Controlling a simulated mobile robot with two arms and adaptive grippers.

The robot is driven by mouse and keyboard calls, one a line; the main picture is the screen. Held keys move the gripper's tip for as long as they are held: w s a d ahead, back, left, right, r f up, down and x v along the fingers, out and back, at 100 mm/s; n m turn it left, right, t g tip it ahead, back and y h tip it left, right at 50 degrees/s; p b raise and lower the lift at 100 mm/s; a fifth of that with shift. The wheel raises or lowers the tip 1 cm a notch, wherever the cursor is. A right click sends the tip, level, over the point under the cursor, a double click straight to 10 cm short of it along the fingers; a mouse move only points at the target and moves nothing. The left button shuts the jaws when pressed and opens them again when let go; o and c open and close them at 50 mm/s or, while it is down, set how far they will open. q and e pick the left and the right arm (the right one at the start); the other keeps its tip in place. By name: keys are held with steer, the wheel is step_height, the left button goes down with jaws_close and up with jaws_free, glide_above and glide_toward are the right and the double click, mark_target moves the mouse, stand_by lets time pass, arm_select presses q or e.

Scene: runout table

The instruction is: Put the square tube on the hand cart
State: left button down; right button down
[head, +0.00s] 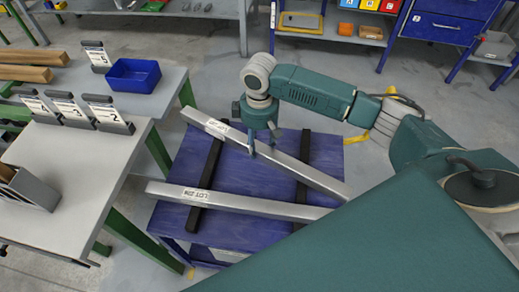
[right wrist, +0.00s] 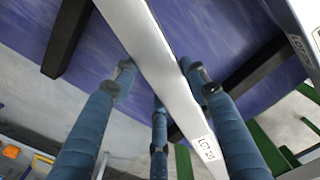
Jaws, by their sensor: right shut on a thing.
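A silver square tube (head: 312,178) with a lot label lies slantwise over the blue hand cart (head: 230,166) and its black cross bars. My right gripper (head: 263,147) comes down on this tube from above and is shut on it. In the right wrist view, the fingers (right wrist: 165,85) stand on both sides of the tube (right wrist: 150,50), and its label shows near the lower edge. I cannot tell whether the tube touches the bars. A second labelled square tube (head: 258,206) lies on the cart nearer me. My left gripper is not in view.
A grey-topped table (head: 90,150) with numbered stands is at the left, close to the cart. Behind it a blue bin (head: 132,75) sits on another surface near wooden bars (head: 30,73). Shelves and a blue drawer cabinet (head: 440,30) line the back. Grey floor is open behind the cart.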

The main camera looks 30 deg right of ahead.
mark_target(260, 151)
step_height(260, 151, down, 3)
steer(key=shift+f, duration=0.1)
stand_by(0.3)
steer(key=c, duration=0.9)
jaws_free()
steer(key=shift+f, duration=0.15)
steer(key=shift+c, duration=0.2)
step_height(260, 151, up, 12)
steer(key=shift+r, duration=0.15)
